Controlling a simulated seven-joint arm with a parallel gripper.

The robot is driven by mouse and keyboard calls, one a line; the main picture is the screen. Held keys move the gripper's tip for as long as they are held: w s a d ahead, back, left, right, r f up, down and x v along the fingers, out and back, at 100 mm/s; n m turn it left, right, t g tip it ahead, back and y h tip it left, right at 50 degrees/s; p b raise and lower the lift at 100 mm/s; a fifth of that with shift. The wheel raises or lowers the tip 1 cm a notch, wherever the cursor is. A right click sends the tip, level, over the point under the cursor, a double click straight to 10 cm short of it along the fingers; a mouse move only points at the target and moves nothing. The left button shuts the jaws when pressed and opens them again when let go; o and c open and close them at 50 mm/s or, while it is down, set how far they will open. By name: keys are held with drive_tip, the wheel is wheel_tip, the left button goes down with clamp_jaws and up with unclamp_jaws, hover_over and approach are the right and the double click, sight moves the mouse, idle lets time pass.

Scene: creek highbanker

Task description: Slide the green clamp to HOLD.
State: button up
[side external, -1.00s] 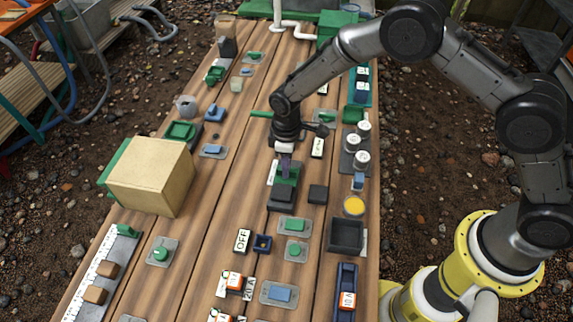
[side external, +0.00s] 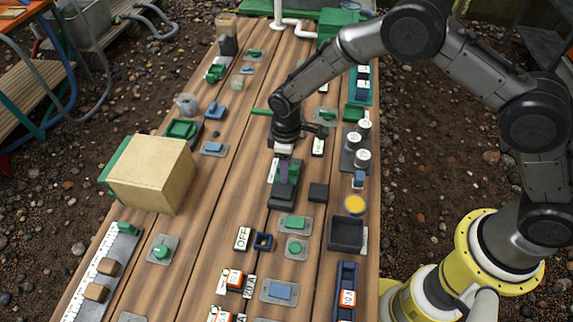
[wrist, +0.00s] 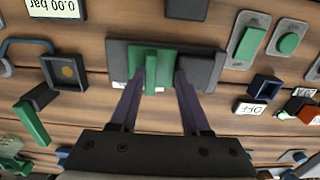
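The green clamp (wrist: 152,66), a green plate with a raised upright rib, sits on a dark grey track (wrist: 203,70) in the wrist view. It also shows in the side view (side external: 293,171), partly behind my fingers. My gripper (wrist: 160,75) is open and low over the track, with its fingers on either side of the rib. The left fingertip is close to the rib; the right one is near the plate's right edge. I cannot tell whether either touches. A white label at the track's lower edge is mostly covered, and its word cannot be read.
A black square block (side external: 318,192) lies right of the track in the side view. A green button plate (side external: 295,224), a black tray (side external: 346,233) and an OFF label (side external: 242,239) are nearer. A cardboard box (side external: 150,175) stands at the left.

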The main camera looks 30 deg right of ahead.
idle(0.5)
drive_tip(key=shift+w+r, duration=0.1)
drive_tip(key=shift+r, duration=0.25)
wheel_tip(320, 180, up, 6)
drive_tip(key=shift+r, duration=0.15)
idle(0.4)
